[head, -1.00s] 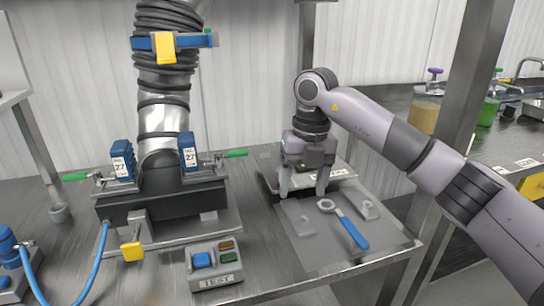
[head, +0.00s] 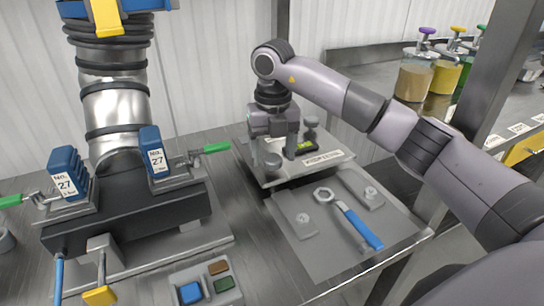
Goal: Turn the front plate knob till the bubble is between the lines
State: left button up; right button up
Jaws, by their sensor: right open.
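The metal plate (head: 345,153) lies at the back of the bench, with a lettered label (head: 322,158) on its front. A round grey front knob (head: 272,161) stands at its front left, and another knob (head: 311,122) stands farther back. A small level with a green vial (head: 304,147) sits on the plate. Its bubble and lines are too small to make out. My right gripper (head: 273,154) points down over the front knob, open, with a finger on either side of it. I cannot tell whether the fingers touch it. My left gripper is not in view.
A grey tray (head: 318,252) in front holds a blue-handled wrench (head: 357,228) and small metal fittings. A large clamped duct (head: 115,110) stands at left, with a button box (head: 205,288) before it. Jars (head: 416,75) stand on the right counter beyond a post.

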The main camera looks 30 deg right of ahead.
jog(key=shift+f, duration=1.1)
jog(key=c, duration=1.1)
jog(key=shift+o, duration=0.2)
jog(key=shift+r+m, duration=0.1)
jog(key=shift+m, duration=0.2)
jog(key=shift+m+p, duration=0.55)
jog(key=shift+m, duration=0.15)
jog(key=m+p, duration=0.1)
jog(key=m, duration=0.2)
jog(key=shift+w, duration=0.1)
jog(key=m+p, duration=0.2)
jog(key=m, duration=0.4)
jog(key=shift+m+p, duration=0.3)
